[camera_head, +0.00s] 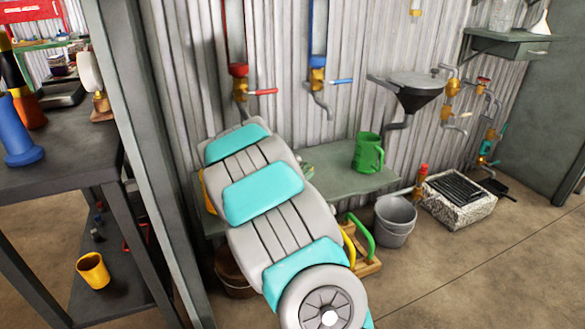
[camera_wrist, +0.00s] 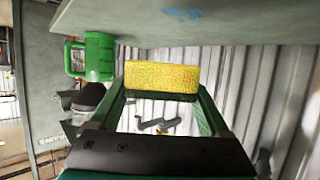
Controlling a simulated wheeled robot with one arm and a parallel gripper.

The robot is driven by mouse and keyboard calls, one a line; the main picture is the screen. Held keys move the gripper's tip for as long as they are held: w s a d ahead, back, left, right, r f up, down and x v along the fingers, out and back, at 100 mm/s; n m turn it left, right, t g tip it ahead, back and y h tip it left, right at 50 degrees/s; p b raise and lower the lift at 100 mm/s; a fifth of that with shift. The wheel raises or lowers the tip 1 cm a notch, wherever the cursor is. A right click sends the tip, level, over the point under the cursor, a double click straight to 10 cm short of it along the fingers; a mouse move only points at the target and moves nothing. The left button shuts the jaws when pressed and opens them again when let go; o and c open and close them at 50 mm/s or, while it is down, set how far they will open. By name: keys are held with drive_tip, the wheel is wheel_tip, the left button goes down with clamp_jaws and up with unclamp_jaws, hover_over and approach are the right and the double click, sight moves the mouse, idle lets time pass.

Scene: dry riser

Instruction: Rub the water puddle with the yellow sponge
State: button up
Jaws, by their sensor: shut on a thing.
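The yellow sponge (camera_wrist: 162,76) is between the two green fingers of my gripper (camera_wrist: 163,93) in the wrist view, and the fingers are shut on it. A blue patch, which looks like the water puddle (camera_wrist: 184,13), lies on the grey bench top (camera_wrist: 250,22). In this picture the bench is at the top, and the sponge appears apart from the puddle. In the head view my arm covers the left part of the bench (camera_head: 348,184). My gripper and the puddle cannot be made out there.
A green jug (camera_head: 368,153) stands on the bench and shows upside down in the wrist view (camera_wrist: 98,56). Taps with red (camera_head: 263,91) and blue (camera_head: 342,81) handles and a dark funnel basin (camera_head: 412,92) are on the corrugated wall. A grey bucket (camera_head: 394,224) stands on the floor.

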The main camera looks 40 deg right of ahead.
drive_tip(key=shift+f, duration=0.95)
wheel_tip(320, 180, down, 4)
drive_tip(key=b, duration=0.3)
drive_tip(key=shift+r+b, duration=0.1)
drive_tip(key=shift+b, duration=0.25)
drive_tip(key=shift+f+b, duration=0.4)
drive_tip(key=shift+f, duration=0.6)
drive_tip(key=shift+r, duration=0.1)
